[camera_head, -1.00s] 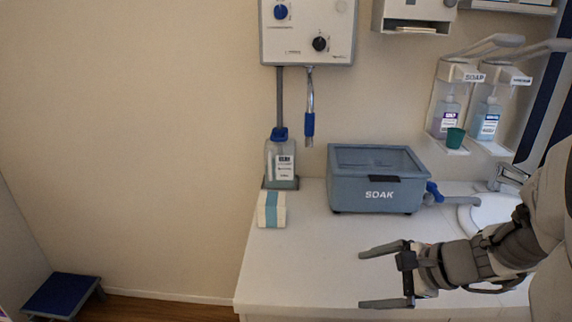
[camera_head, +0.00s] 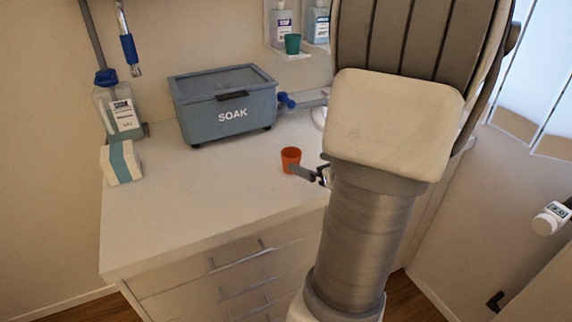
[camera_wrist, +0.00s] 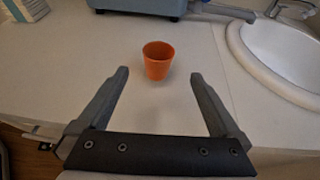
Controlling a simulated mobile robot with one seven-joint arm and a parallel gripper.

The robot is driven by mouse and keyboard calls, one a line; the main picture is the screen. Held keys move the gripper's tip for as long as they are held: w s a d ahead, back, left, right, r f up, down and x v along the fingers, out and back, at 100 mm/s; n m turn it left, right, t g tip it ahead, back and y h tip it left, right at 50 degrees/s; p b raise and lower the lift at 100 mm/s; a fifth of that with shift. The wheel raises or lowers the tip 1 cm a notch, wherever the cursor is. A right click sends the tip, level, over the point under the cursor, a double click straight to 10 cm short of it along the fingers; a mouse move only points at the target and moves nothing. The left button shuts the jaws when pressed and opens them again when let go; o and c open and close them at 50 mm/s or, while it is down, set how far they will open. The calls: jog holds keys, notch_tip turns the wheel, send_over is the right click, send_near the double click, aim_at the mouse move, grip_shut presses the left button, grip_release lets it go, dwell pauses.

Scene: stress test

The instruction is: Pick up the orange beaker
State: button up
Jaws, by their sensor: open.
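The orange beaker (camera_head: 291,160) stands upright on the white counter (camera_head: 210,190), to the right of and in front of the soak box. In the wrist view the orange beaker (camera_wrist: 158,60) is ahead of my gripper (camera_wrist: 158,75), roughly centred between the two fingers and just beyond their tips. The fingers are apart and nothing is between them. In the head view one finger of my gripper (camera_head: 303,172) shows close to the beaker's right side. My arm hides the rest of the gripper there.
A grey-blue box marked SOAK (camera_head: 225,105) stands behind the beaker. A bottle (camera_head: 118,112) and a white and teal pack (camera_head: 121,162) are at the left. A sink (camera_wrist: 285,55) lies at right. The counter around the beaker is clear.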

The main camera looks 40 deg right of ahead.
aim_at(291, 156)
jog(key=x, duration=0.5)
jog(key=shift+b, duration=0.35)
jog(key=shift+b+x, duration=0.75)
jog(key=shift+x, duration=1.8)
jog(key=shift+a, duration=0.1)
jog(key=c, duration=1.4)
